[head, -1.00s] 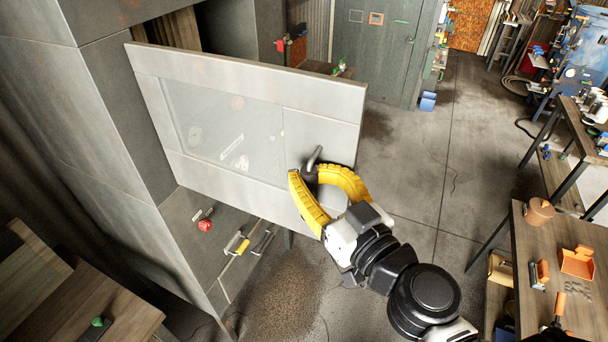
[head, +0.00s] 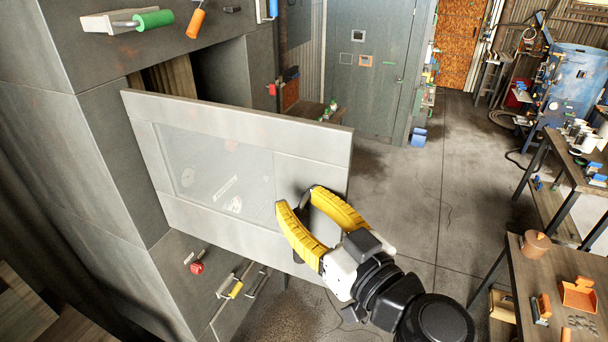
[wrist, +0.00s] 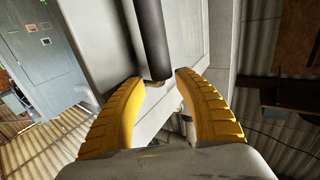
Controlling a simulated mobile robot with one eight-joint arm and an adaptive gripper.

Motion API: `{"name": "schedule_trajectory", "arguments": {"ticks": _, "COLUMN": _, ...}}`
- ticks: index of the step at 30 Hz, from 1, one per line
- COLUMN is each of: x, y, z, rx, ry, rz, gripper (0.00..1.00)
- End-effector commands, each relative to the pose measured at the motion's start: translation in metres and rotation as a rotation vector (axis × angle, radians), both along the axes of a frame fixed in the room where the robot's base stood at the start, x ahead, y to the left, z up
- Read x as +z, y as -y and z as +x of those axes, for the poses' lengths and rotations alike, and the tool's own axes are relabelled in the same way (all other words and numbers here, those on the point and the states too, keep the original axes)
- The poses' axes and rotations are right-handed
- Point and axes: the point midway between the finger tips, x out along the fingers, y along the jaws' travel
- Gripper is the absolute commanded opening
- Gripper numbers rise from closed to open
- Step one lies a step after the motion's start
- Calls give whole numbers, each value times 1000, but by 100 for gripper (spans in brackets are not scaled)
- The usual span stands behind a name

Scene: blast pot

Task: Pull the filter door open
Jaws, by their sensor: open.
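The filter door (head: 210,125) is a pale grey panel with a clear window. It stands swung out from the dark cabinet (head: 110,150), with a gap into the cabinet behind its top edge. My gripper (head: 297,198) is at the door's free right side, its two yellow fingers apart. In the wrist view, the dark bar handle (wrist: 153,38) comes down in line with the gap between the fingertips (wrist: 158,78). Its lower end is near the tips, and I cannot tell whether they touch it. The handle is mostly hidden behind the fingers in the head view.
Other handles, green (head: 153,20) and red (head: 197,267), stick out of the cabinet above and below the door. A wooden workbench (head: 530,255) stands at the right with an orange tray (head: 578,294). The concrete floor (head: 410,200) between is clear.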

Motion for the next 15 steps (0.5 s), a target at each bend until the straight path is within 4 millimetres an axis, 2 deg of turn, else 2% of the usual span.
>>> {"name": "schedule_trajectory", "arguments": {"ticks": 9, "x": 45, "y": 2, "z": -1, "rx": -2, "ry": 1, "rz": 1, "gripper": 38}}
{"name": "schedule_trajectory", "arguments": {"ticks": 15, "x": 61, "y": 3, "z": -1, "rx": -2, "ry": 1, "rz": 1, "gripper": 38}}
